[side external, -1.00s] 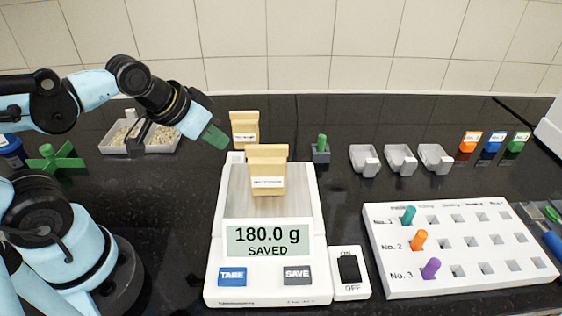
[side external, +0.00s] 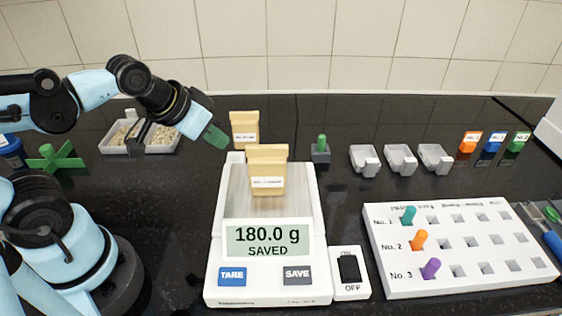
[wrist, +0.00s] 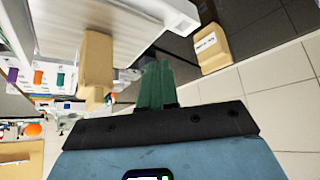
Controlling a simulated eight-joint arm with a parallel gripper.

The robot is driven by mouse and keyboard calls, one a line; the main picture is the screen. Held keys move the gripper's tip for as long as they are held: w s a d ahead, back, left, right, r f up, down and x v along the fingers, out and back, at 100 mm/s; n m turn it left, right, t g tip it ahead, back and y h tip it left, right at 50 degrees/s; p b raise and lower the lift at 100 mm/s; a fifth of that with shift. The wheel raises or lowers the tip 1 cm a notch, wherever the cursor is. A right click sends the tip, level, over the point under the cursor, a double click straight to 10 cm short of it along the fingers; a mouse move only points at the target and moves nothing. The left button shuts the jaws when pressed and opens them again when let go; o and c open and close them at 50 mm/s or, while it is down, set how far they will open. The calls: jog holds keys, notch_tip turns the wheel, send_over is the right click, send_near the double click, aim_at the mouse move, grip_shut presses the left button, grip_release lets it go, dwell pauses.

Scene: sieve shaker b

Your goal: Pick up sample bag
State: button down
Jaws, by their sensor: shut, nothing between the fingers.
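Two tan sample bags with white labels are in view. One sample bag (side external: 267,165) stands upright on the scale's pan (side external: 298,200). The other sample bag (side external: 244,126) stands behind the scale on the dark counter. In the wrist view my green fingers (wrist: 156,84) show between the two bags, one bag (wrist: 96,65) to the left and the labelled bag (wrist: 211,48) to the right.
The scale display (side external: 268,237) reads 180.0 g SAVED. An on/off switch (side external: 349,270) sits beside the scale. A white peg board (side external: 455,250) is at right, with small grey trays (side external: 400,158) behind. A tray of granular material (side external: 140,137) and a green cross-shaped stand (side external: 55,157) are at left.

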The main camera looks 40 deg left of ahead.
aim_at(271, 155)
jog(key=shift+c, duration=2.4)
grip_release()
notch_tip(271, 155, up, 12)
jog(key=s+d+m+h, duration=0.1)
jog(key=d+m+h, duration=0.45)
jog(key=m, duration=0.35)
jog(key=shift+g+h, duration=0.4)
jog(key=shift+h, duration=0.05)
jog(key=shift+w+d+f, duration=0.9)
jog(key=shift+w+f, duration=0.05)
jog(key=shift+f, duration=1.3)
jog(key=shift+w+d+f, duration=0.85)
jog(key=shift+w+f, duration=0.05)
jog(key=shift+f, duration=1.4)
jog(key=shift+w+d+f, duration=0.9)
jog(key=shift+w+f, duration=0.05)
jog(key=shift+f, duration=1.3)
